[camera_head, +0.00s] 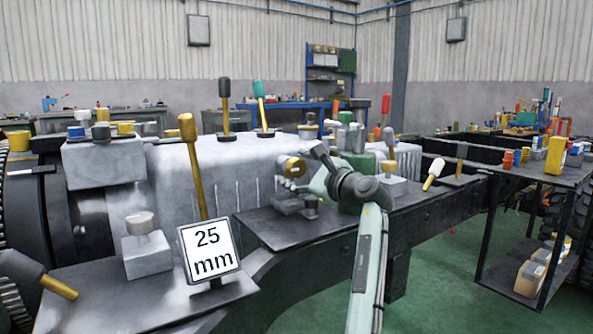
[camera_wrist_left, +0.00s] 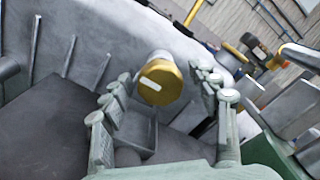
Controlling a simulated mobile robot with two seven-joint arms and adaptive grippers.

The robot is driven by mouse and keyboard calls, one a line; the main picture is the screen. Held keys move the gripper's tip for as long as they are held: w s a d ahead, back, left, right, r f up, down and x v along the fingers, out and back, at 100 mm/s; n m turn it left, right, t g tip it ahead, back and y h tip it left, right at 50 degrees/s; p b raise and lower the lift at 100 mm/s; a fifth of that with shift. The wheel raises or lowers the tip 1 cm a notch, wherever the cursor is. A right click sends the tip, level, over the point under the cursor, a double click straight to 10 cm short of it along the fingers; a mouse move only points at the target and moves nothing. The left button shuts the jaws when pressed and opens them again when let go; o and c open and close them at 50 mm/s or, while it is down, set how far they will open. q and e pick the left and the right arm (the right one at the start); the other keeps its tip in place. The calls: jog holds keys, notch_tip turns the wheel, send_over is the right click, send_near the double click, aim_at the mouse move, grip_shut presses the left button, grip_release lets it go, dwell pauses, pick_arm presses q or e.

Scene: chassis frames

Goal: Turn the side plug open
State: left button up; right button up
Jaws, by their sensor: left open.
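The side plug (camera_head: 293,167) is a round gold cap on the side of the grey cast housing (camera_head: 215,175). In the left wrist view the plug (camera_wrist_left: 160,82) faces the camera, with a pale bar mark across its face. My left gripper (camera_head: 303,176) is close in front of the plug, at its right in the head view. In the wrist view its fingers (camera_wrist_left: 164,85) are spread, one on either side of the plug, with visible gaps. I cannot tell how far the fingertips reach along it. My right gripper is not in view.
A dark plate with small grey blocks (camera_head: 287,203) lies below the plug. A green cylinder (camera_head: 358,170) stands close behind my left wrist. Several upright levers, including a yellow one (camera_head: 195,165), and a "25 mm" sign (camera_head: 209,248) stand to the left.

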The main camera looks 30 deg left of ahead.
pick_arm(q)
jog(key=shift+a, duration=0.15)
jog(key=c, duration=1.2)
